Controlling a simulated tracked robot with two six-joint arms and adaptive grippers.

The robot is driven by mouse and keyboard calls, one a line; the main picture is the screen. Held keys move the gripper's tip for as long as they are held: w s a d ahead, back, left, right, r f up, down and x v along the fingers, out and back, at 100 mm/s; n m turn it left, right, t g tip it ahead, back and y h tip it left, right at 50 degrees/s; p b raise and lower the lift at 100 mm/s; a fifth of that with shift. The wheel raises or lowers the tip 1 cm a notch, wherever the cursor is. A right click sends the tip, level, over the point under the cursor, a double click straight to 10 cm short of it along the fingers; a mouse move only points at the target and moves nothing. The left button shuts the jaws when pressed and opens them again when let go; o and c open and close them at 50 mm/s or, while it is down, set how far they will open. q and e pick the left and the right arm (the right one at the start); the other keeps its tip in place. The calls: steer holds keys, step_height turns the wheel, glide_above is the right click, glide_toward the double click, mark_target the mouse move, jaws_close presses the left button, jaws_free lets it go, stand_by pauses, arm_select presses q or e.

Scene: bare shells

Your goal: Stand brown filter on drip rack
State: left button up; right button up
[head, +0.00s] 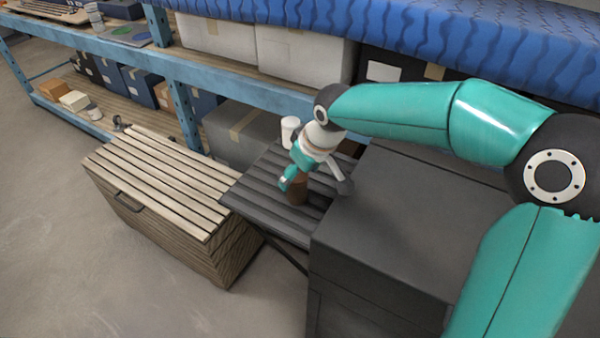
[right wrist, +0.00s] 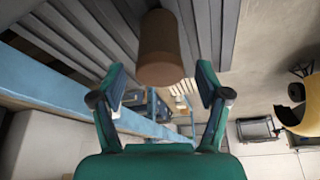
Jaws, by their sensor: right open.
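The brown filter (head: 299,191) is a plain brown cylinder. It stands upright on a dark grey slatted top (head: 265,207), which looks like the drip rack. My right gripper (head: 311,181) is over the filter and hides part of it. In the right wrist view the gripper (right wrist: 161,75) is open. The filter (right wrist: 160,45) lies between and just beyond its fingertips, with a gap on each side. I cannot tell from these views whether a finger touches it. My left gripper does not show.
A white cylinder (head: 290,131) stands at the back of the slatted top. A dark grey cabinet (head: 400,235) stands close on the right. A wooden slatted chest (head: 165,180) stands on the left. Blue shelving (head: 240,88) with boxes runs behind. Floor is free at front left.

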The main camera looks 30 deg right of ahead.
steer(key=a+v, duration=0.1)
steer(key=v, duration=1)
steer(key=shift+s+d, duration=0.2)
steer(key=shift+d, duration=0.3)
steer(key=shift+s, duration=0.1)
